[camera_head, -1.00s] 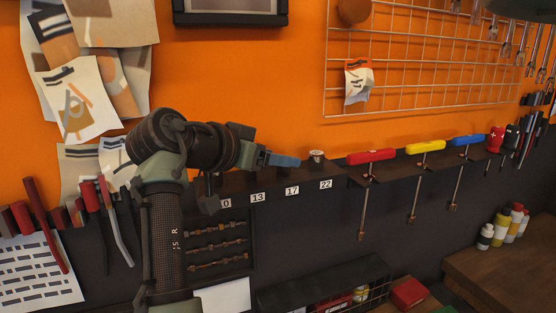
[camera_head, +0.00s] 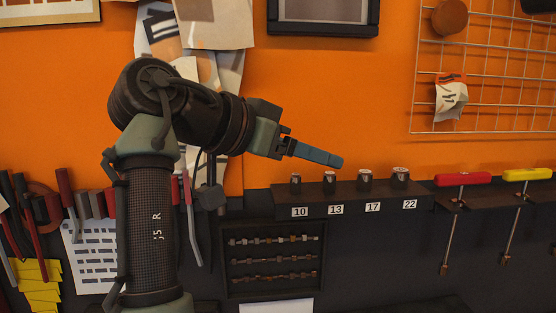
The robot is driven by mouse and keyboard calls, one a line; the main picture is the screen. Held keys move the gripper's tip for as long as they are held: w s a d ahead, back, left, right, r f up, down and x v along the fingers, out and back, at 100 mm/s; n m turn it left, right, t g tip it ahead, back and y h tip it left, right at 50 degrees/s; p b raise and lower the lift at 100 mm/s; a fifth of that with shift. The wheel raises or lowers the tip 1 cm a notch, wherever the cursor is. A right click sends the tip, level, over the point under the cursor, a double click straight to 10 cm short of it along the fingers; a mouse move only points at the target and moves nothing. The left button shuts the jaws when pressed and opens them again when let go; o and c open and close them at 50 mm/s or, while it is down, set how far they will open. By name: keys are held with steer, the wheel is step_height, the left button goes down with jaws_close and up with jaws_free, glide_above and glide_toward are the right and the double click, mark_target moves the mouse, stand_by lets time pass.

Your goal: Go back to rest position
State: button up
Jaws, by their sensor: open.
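My gripper (camera_head: 318,154) is in the middle of the head view, its blue-grey fingers pointing right and slightly down. It is open, and nothing shows between its fingers. It appears above a dark shelf (camera_head: 290,211) that bears metal sockets above the labels 10, 13, 17 and 22. The sockets are the 10 socket (camera_head: 295,183), the 13 socket (camera_head: 330,183), the 17 socket (camera_head: 365,181) and the 22 socket (camera_head: 400,176). The fingers look apart from the sockets, though the depth between them is hard to tell.
A red T-handle tool (camera_head: 463,179) and a yellow one (camera_head: 527,174) hang at the right. A wire grid (camera_head: 485,131) is on the orange wall. A bit rack (camera_head: 272,288) sits below the shelf. Red-handled tools (camera_head: 66,192) hang at the left, partly behind my arm.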

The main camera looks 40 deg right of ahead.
steer(key=w+a+r+n+t+y, duration=0.1)
steer(key=w+a+r+n+t, duration=0.15)
steer(key=a+n+t, duration=0.4)
steer(key=w+a+r+n+t+y, duration=0.1)
steer(key=w+a+r+n+t, duration=0.2)
steer(key=a+t, duration=0.6)
steer(key=s+a+r+n+t+y, duration=0.3)
steer(key=s+a+n+t+y, duration=0.1)
steer(key=s+a, duration=0.3)
steer(key=s+a+r+n+t+y, duration=0.3)
steer(key=s+a+n+t+y, duration=0.1)
steer(key=s+a+t+y, duration=0.3)
steer(key=shift+a+r, duration=0.35)
steer(key=shift+a, duration=0.25)
steer(key=shift+t, duration=0.25)
